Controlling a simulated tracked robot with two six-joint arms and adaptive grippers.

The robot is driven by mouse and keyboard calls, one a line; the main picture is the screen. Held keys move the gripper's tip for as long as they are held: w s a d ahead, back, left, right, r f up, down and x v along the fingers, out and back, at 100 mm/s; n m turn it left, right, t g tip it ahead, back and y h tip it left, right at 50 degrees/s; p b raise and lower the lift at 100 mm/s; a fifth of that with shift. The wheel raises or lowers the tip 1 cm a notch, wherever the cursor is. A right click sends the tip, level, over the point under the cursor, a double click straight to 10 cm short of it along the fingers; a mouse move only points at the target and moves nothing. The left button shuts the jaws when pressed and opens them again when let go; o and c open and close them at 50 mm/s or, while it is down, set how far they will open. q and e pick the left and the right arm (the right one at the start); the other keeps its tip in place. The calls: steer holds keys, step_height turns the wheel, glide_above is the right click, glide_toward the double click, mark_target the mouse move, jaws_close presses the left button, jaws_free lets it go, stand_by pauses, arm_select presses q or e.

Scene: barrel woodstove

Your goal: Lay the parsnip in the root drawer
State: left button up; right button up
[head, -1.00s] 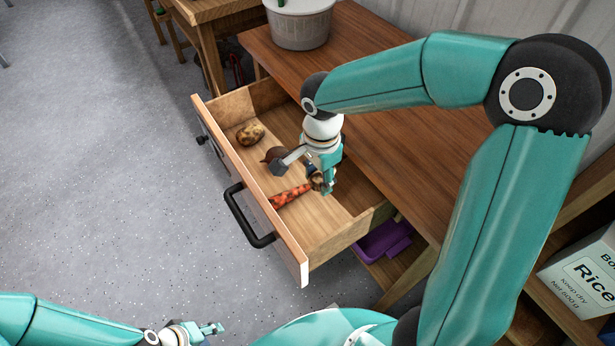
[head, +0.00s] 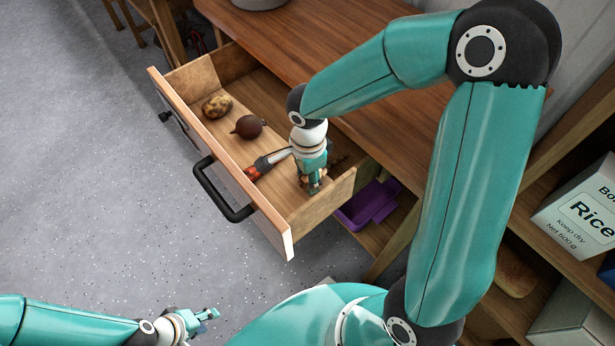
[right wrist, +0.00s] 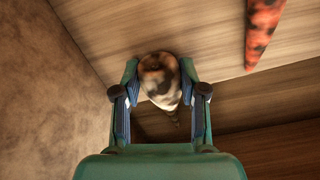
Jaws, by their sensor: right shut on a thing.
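My right gripper (head: 313,190) is inside the open root drawer (head: 274,222), near its right end. It is shut on the parsnip (right wrist: 160,80), a pale, brown-mottled root.
In the drawer lie a potato (head: 217,106), a dark beetroot (head: 249,126) and an orange-red carrot (right wrist: 263,30), close to my right gripper. A black handle (head: 215,195) is on the drawer front. A purple bin (head: 368,205) and a rice box (head: 580,212) are on shelves.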

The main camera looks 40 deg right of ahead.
steer(key=shift+f, duration=0.25)
steer(key=o, duration=0.7)
steer(key=shift+f, duration=0.1)
steer(key=o, duration=0.4)
steer(key=shift+o, duration=0.2)
steer(key=shift+r, duration=0.4)
step_height(320, 180, up, 12)
steer(key=p, duration=0.2)
steer(key=shift+f+p, duration=0.2)
steer(key=shift+p, duration=0.2)
